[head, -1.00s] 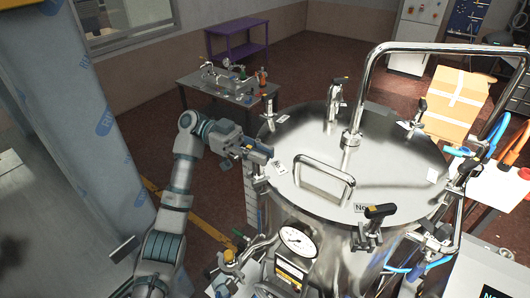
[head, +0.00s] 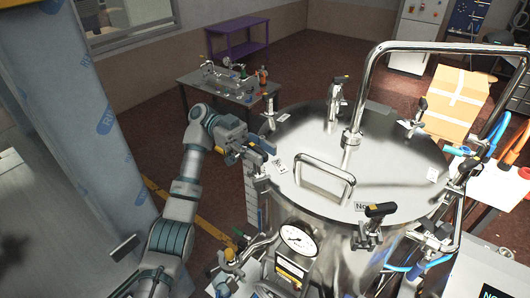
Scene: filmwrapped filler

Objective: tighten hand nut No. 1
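The steel vessel has a round shiny lid (head: 395,165) with several hand-nut clamps around its rim. My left gripper (head: 262,152) is at the clamp on the lid's left edge, around or against its dark handle. The fingers and handle overlap, so I cannot tell whether it is open or shut. A small white label (head: 278,167) lies on the lid beside this clamp; its number is too small to read. Another hand nut (head: 380,210) with a black handle stands at the front rim, next to a label starting "No" (head: 361,206). My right gripper is not in view.
A bent steel pipe (head: 430,46) rises over the lid, and a loop handle (head: 325,180) stands on it. A pressure gauge (head: 298,238) sits at the front. A blue-grey wrapped pillar (head: 100,130) is left of my arm. A cardboard box (head: 455,100) is at right.

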